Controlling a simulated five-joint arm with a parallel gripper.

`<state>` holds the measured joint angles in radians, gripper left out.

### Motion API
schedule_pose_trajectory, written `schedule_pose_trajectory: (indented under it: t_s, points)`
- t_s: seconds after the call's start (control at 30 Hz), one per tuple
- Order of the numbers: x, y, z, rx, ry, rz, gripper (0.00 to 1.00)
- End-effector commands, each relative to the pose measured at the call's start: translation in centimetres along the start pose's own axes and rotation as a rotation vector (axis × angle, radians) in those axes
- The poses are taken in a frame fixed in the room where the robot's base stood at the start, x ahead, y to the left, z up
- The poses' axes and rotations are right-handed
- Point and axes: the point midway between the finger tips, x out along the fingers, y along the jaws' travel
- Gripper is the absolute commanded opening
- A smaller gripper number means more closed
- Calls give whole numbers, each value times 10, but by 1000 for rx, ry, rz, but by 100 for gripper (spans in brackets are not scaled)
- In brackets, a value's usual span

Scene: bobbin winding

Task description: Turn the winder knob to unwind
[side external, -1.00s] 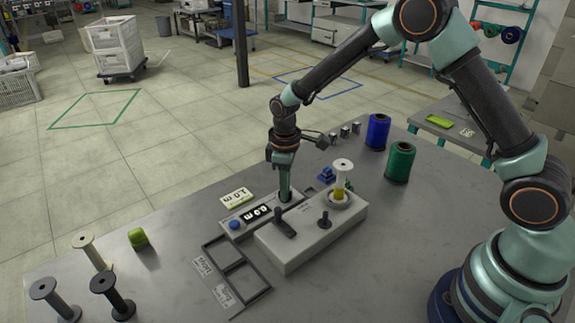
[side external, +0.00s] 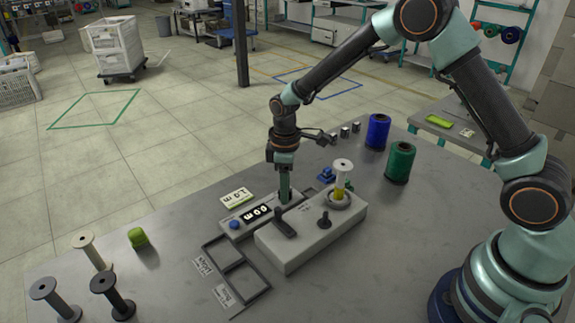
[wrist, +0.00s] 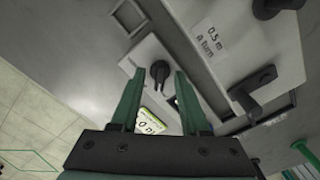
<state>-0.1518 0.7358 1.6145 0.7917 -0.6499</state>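The grey winder block (side external: 310,232) stands on the table with a bobbin (side external: 342,180) upright on it, yellow thread low on its core. Beside it is a narrow counter box (side external: 262,216) with a blue button and a dark display. In the wrist view a black knob (wrist: 160,72) sits on that box, between my fingertips. My gripper (wrist: 160,73) is open, with gaps showing on both sides of the knob. In the side view my gripper (side external: 285,198) points down at the box's far end and hides the knob.
A black lever (side external: 284,222) and a smaller black knob (side external: 324,219) rise from the block close by. A card (side external: 235,197) lies beside the counter box. Blue (side external: 377,131) and green (side external: 399,162) thread spools stand behind. Empty bobbins (side external: 117,297) stand at the left front.

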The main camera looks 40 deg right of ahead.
Motion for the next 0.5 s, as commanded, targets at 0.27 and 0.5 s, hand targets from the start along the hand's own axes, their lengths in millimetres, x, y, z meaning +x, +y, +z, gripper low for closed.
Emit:
schedule_pose_trajectory:
  t_s: [0.27,0.5]
  points:
    - [-2,0,0,1,1,0,45]
    - [-34,1,-1,1,4,3,45]
